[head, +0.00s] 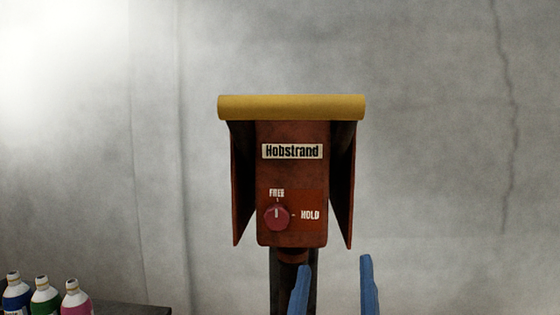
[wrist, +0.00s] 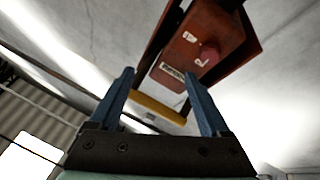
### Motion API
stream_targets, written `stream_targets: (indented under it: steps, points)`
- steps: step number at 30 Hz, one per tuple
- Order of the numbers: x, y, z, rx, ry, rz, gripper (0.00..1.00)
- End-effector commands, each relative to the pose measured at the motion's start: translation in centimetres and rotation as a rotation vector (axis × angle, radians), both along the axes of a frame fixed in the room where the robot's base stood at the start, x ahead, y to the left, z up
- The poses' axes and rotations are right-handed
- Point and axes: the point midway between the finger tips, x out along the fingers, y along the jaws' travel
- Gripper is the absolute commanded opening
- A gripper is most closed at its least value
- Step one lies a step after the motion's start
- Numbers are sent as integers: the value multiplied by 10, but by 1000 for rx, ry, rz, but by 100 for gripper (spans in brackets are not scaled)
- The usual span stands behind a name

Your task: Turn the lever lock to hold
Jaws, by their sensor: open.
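The lever lock is a round red knob (head: 277,217) low on the front of a rusty red box (head: 292,172) labelled "Hobstrand". Its pale mark points up at FREE; HOLD is printed to its right. In the wrist view the knob (wrist: 208,54) shows on the box, beyond the fingers. My gripper (head: 333,264) is open and empty, its two blue fingers below and right of the knob in the head view. In the wrist view the gripper (wrist: 158,82) has its fingers spread, apart from the knob.
A yellow roll-like bar (head: 291,107) tops the box, and dark red side flaps (head: 342,185) flank it. The box stands on a dark post (head: 281,285). Bottles (head: 46,297) stand on a dark surface at lower left. A cracked grey wall (head: 440,150) is behind.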

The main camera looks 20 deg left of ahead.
Motion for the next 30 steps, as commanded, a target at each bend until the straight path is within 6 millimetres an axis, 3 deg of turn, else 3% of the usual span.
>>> stream_targets:
  steps: [1,13,21,30]
  points:
    - [3,7,18,-28,31,3,81]
    - [6,50,31,-267,202,22,81]
    - [-7,71,30,-412,285,51,81]
    - [-10,79,22,-469,312,64,81]
